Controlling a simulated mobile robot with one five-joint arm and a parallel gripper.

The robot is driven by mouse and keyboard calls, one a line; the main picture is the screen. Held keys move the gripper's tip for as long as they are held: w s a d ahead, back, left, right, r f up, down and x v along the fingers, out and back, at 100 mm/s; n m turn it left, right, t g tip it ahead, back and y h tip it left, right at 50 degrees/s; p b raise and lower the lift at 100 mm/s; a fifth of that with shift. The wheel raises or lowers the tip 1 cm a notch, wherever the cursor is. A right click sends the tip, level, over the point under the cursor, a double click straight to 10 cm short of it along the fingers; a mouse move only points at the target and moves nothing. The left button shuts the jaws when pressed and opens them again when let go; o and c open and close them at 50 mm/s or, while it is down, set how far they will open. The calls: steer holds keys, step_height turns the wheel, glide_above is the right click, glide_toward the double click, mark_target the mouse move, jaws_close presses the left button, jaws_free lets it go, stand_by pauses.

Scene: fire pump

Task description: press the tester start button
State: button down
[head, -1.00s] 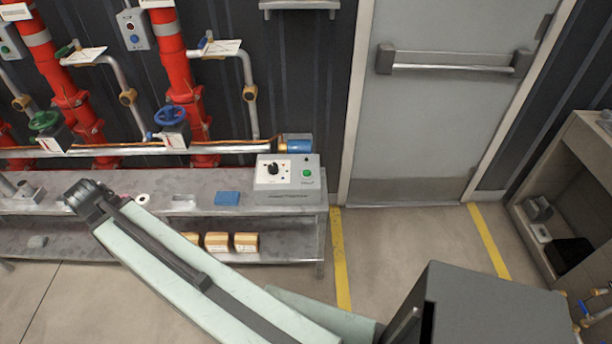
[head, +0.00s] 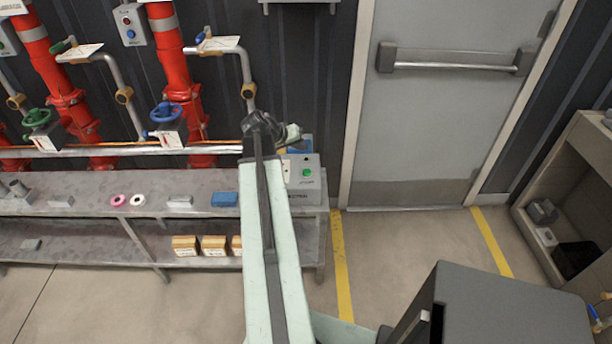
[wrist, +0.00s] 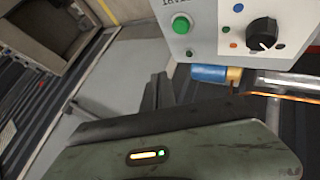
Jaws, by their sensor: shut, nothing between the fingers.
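The tester is a light grey box (head: 312,192) at the right end of the metal bench; my arm covers its left part in the head view. Its round green start button (head: 306,172) is uncovered. The wrist view shows the tester (wrist: 215,45) at the top, turned over, with the green button (wrist: 181,24) and a black knob (wrist: 263,32). In the wrist view my gripper's dark fingers (wrist: 158,92) are together, empty and apart from the button.
The bench top (head: 95,184) holds a blue block (head: 224,199), pink and white rings and small grey pieces. Red pipes with valve wheels stand behind it. A blue cylinder (wrist: 208,74) is beside the tester. A grey door (head: 440,120) is at the right, with clear floor before it.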

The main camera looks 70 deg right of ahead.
mark_target(305, 173)
steer(key=shift+s+d, duration=0.35)
steer(key=shift+s, duration=0.25)
step_height(305, 173, down, 9)
steer(key=b, duration=0.9)
steer(key=shift+r, duration=0.1)
stand_by(1.2)
steer(key=shift+w+f+b, duration=0.15)
steer(key=shift+f+b, duration=0.2)
steer(key=shift+f, duration=0.05)
